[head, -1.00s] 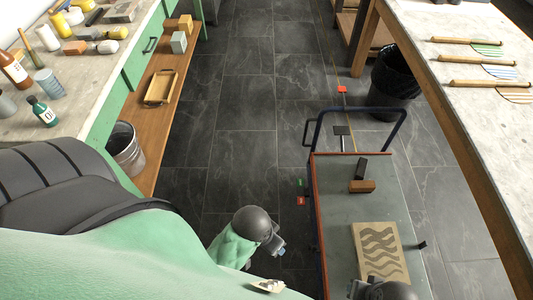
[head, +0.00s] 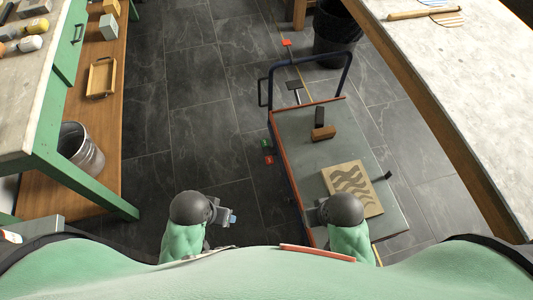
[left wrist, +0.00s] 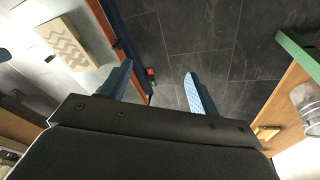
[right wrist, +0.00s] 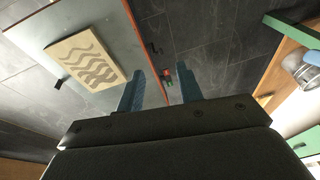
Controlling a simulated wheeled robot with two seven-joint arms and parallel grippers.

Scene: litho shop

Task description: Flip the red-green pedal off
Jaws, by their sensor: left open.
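A small green marker (head: 265,142) and a red marker (head: 268,160) sit close together low on the floor beside the cart's left edge. They look like the red-green pedal, but its tilt is too small to tell. The red part also shows in the left wrist view (left wrist: 151,72) and in the right wrist view (right wrist: 167,71), beyond the fingers. My left gripper (head: 232,218) is open and empty, left of the cart and nearer to me than the markers. My right gripper (right wrist: 163,90) is open and empty; in the head view it is over the cart's near left part, fingers mostly hidden.
A grey cart (head: 290,130) with a blue handle carries a patterned block (head: 353,188) and a brown-black tool (head: 322,131). A dark plate (head: 293,85) and a red tag (head: 286,42) lie along a floor line. Benches flank both sides; a metal bucket (head: 83,147) stands left.

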